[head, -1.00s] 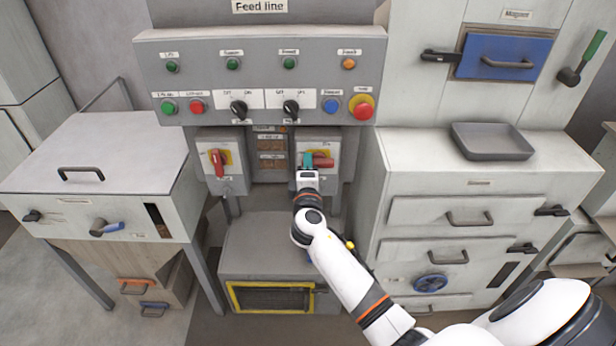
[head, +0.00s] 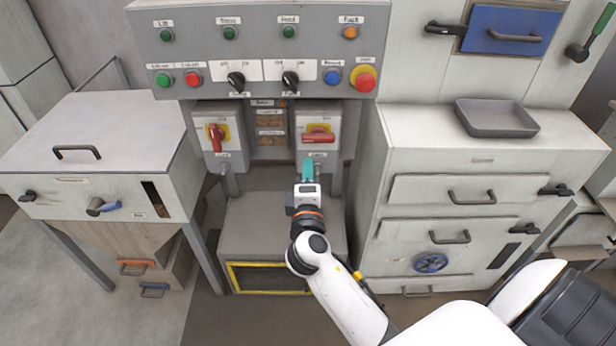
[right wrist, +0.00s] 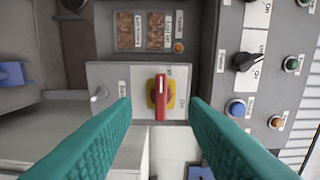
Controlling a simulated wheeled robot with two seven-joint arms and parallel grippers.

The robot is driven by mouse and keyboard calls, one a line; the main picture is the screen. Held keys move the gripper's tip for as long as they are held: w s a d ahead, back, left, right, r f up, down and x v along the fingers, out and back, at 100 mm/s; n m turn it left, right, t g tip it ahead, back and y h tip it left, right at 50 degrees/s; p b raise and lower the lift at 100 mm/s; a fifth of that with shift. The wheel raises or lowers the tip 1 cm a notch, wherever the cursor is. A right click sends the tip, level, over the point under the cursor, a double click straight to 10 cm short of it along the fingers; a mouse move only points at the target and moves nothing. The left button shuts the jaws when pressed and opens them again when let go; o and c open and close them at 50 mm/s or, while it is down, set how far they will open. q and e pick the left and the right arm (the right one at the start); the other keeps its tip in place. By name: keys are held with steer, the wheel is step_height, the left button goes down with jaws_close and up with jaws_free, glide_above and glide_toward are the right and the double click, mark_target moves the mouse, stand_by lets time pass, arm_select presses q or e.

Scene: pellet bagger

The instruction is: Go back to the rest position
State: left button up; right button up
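My right gripper (head: 308,170) is in front of and below the right switch box. Its teal fingers also show in the right wrist view (right wrist: 160,112), spread apart with nothing between them but the view of the box beyond. The right rotary switch (head: 318,138) has a red handle on a yellow plate; the handle lies level in the head view. It shows in the right wrist view (right wrist: 161,97), apart from the fingers. The left rotary switch (head: 217,138) has its red handle upright. My left gripper is not in view.
The control panel (head: 260,52) with buttons and knobs is above. A low grey box with a yellow-framed opening (head: 270,278) stands below the gripper. A drawer cabinet (head: 400,150) with a grey tray (head: 496,118) is on the right; a grey hopper cabinet (head: 110,140) is on the left.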

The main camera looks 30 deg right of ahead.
steer(key=s+a+f+g+y, duration=0.2)
steer(key=s+f, duration=0.1)
steer(key=f, duration=0.9)
steer(key=s+a+f+m+g+y, duration=0.1)
steer(key=s+a+f+g+y, duration=0.15)
steer(key=f, duration=0.95)
steer(key=s+a+f+g+y, duration=0.1)
steer(key=s+f+g+y, duration=0.2)
steer(key=f, duration=0.9)
steer(key=s+f+m+g, duration=0.2)
steer(key=s+f, duration=0.4)
steer(key=s, duration=0.5)
steer(key=s+f+m+g+y, duration=0.1)
steer(key=s+f+m+g, duration=0.1)
steer(key=s+f, duration=0.5)
steer(key=s+f+m+g+y, duration=0.1)
steer(key=s+f+m, duration=0.3)
steer(key=s, duration=1.3)
step_height(320, 180, down, 3)
steer(key=shift+d+r+g, duration=0.1)
steer(key=shift+d+g, duration=0.05)
steer(key=shift+g, duration=0.7)
steer(key=shift+s, duration=0.15)
